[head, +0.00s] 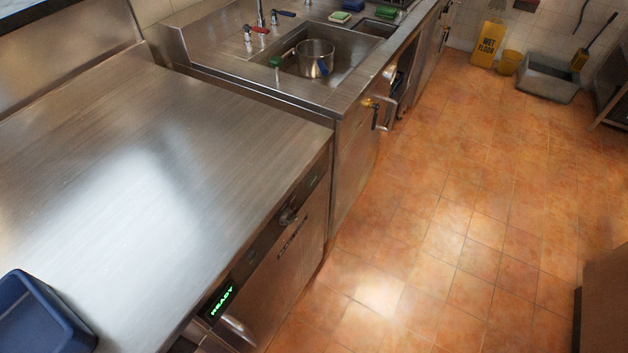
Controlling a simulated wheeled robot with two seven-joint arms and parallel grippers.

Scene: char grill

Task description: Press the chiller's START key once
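A steel undercounter unit (292,268), which looks like the chiller, stands under the steel worktop at the lower centre of the head view. Its dark control strip runs along the top of its front. A display (222,301) on the strip reads READY in green letters. A dark round knob (288,216) sits further along the strip, and small greenish marks (313,181) show near its far end. I cannot make out which part is the START key. Neither of my grippers is in view.
The steel worktop (160,160) is bare except for a blue tub (40,315) at the lower left. Beyond it is a sink with a pot (315,58). The tiled floor (440,230) is open to the right. A yellow wet-floor sign (488,45) stands far back.

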